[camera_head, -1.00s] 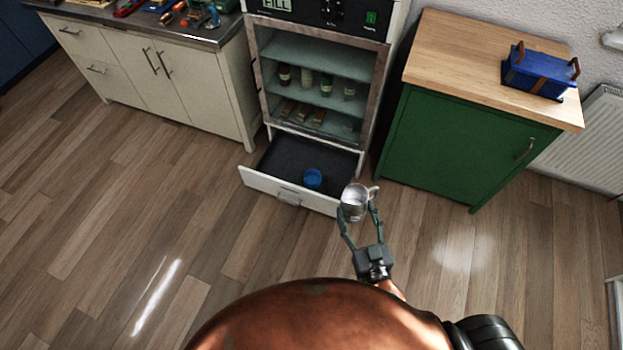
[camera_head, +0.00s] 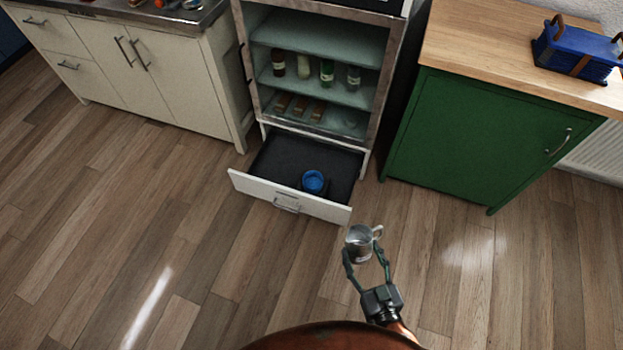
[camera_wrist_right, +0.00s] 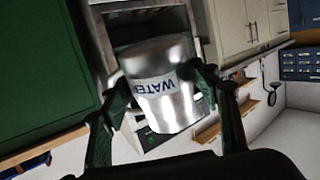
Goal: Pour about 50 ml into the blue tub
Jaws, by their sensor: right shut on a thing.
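The blue tub (camera_head: 314,182) stands in the open drawer (camera_head: 262,190) under the glass-fronted cabinet. My right gripper (camera_head: 367,268) is shut on a metal jug (camera_head: 359,243) with a side handle. The jug is held in front of the drawer, to the right of the tub and nearer to me, apart from both. The jug looks close to upright in the head view; what is inside cannot be made out. My left gripper is not in view.
The cabinet (camera_head: 383,70) above the drawer holds several bottles and small blocks on shelves. A green cupboard (camera_head: 475,140) with a wooden top stands right, bearing a blue basket (camera_head: 577,52). White cupboards (camera_head: 180,85) stand left. The wooden floor (camera_head: 130,220) is clear.

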